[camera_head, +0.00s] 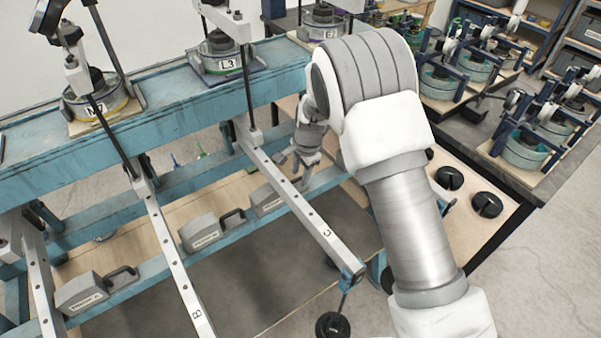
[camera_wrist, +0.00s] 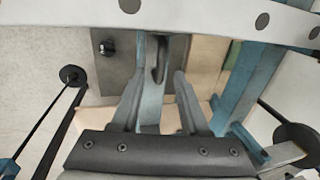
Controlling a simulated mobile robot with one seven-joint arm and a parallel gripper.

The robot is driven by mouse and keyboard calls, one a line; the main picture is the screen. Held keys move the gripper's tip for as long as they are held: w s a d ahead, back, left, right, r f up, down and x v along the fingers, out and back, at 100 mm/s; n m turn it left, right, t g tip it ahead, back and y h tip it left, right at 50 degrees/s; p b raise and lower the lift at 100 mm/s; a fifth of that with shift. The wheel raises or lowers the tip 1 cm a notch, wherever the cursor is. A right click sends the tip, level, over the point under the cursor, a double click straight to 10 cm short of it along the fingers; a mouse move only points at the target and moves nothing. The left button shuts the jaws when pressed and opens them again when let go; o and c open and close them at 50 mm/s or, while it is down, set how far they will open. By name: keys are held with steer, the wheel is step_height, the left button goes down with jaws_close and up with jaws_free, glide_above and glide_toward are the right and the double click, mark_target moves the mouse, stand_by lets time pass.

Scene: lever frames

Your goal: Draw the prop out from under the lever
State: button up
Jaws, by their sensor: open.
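Lever C (camera_head: 300,210) is a pale bar with holes, sloping from the blue bench down towards me. It also crosses the top of the wrist view (camera_wrist: 200,14). A grey prop block (camera_head: 267,201) stands on the lower blue rail beside lever C, partly hidden by it. My gripper (camera_head: 296,163) is open and empty, just right of lever C near that block. In the wrist view my two fingers (camera_wrist: 159,85) point towards a dark grey handle-like loop (camera_wrist: 158,62) lying beyond and between their tips. I cannot tell any contact.
Lever B (camera_head: 172,255) lies to the left, with prop blocks (camera_head: 203,233) and (camera_head: 80,293) on the rail. A black weight (camera_head: 333,325) hangs from lever C's end. Black discs (camera_head: 487,205) lie on the right-hand board. The dark floor mat (camera_head: 255,285) is clear.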

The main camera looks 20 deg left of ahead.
steer(key=shift+f, duration=0.1)
jaws_close()
stand_by(1.4)
